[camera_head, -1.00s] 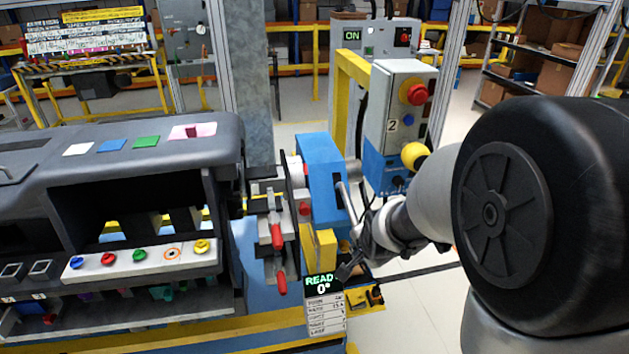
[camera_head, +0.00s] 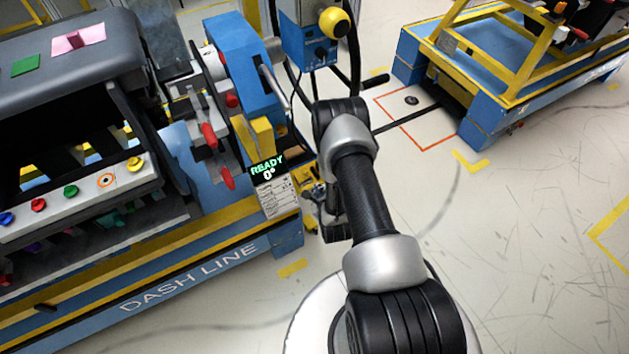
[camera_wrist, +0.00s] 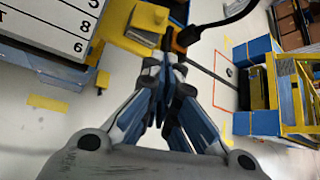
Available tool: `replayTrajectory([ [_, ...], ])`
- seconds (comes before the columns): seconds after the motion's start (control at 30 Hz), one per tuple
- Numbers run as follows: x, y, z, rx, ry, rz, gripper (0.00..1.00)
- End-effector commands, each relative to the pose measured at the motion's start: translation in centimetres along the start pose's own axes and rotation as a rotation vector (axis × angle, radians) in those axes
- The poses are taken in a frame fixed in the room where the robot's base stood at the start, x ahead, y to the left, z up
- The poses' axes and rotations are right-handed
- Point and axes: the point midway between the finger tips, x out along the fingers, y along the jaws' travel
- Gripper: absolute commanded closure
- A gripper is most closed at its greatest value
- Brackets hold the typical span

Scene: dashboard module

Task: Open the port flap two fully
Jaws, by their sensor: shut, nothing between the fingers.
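I cannot make out port flap two in the current views. The dashboard module (camera_head: 70,85) stands at the left of the head view, dark grey and cut off by the left edge. Its light strip (camera_head: 75,195) carries blue, red, green and yellow knobs. My gripper (camera_wrist: 165,68) is shut and empty in the wrist view, its fingers meeting at the tips. In the head view my gripper is partly hidden by my arm, low beside the READY 0° display (camera_head: 268,170) and right of the module, apart from it.
A blue fixture (camera_head: 238,80) with red-handled clamps (camera_head: 210,135) stands at the module's right end. A control box (camera_head: 310,40) with a yellow knob is behind it. A blue and yellow cart (camera_head: 480,75) stands at the upper right. The floor at right is clear.

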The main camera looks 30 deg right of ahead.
Motion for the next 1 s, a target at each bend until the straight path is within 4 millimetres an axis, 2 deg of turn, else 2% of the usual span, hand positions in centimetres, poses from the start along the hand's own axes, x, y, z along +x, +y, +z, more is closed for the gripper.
replayTrajectory([
  [0.17,1.2,0.2,-0.5,0.023,-0.007,-0.006,1.00],
  [0.6,8.7,0.2,-0.6,0.020,-0.006,-0.005,1.00],
  [0.77,9.8,0.2,-0.4,0.020,-0.004,-0.004,1.00],
  [1.0,10.0,0.1,-0.4,0.020,-0.003,-0.003,1.00],
])
